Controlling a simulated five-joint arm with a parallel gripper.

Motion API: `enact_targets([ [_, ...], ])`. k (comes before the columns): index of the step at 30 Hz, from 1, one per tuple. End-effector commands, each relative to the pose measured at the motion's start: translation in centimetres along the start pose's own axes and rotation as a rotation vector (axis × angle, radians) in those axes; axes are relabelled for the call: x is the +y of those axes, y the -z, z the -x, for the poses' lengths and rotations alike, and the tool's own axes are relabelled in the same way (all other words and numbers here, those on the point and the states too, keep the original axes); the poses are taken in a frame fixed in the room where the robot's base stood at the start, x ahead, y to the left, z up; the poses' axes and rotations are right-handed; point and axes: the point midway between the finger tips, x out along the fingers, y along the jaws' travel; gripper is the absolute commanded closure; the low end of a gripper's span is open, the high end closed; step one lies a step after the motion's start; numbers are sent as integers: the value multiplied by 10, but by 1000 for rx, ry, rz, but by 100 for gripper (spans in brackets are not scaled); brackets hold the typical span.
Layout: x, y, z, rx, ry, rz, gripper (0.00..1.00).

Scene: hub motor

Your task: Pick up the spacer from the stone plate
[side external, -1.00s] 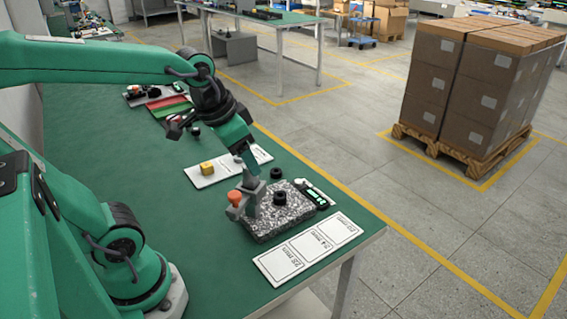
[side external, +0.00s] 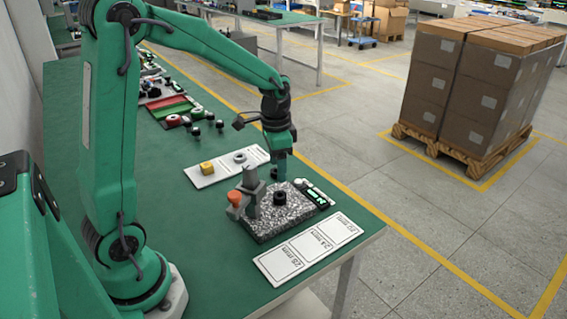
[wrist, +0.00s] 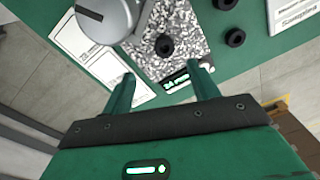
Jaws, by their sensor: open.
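The black ring-shaped spacer (side external: 280,198) lies on the speckled stone plate (side external: 262,226). In the wrist view the spacer (wrist: 164,45) shows on the plate (wrist: 192,30), beyond my fingertips and roughly between their lines. My gripper (side external: 279,178) points down above the back right of the plate, apart from the spacer. In the wrist view my gripper (wrist: 164,84) is open with nothing between its fingers.
A grey gauge stand (side external: 252,190) with an orange knob rises beside the spacer. A lit readout (wrist: 178,82) lies at the plate's edge. Other black rings (wrist: 235,38) lie off the plate. A size card (side external: 308,248) lies in front; a white card (side external: 205,181) carries a yellow block.

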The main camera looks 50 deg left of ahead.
Motion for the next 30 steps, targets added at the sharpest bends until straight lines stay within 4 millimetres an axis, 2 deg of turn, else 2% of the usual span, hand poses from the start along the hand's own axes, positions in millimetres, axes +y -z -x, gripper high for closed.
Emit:
enact_targets([
  [1,-4,2,-7,-12,-7,-6,40],
  [6,-10,5,-19,-31,-19,-26,40],
  [14,-11,6,-23,-34,-21,-31,40],
  [24,-11,5,-46,-34,-21,-31,40],
  [30,-10,5,-48,-33,-21,-31,40],
])
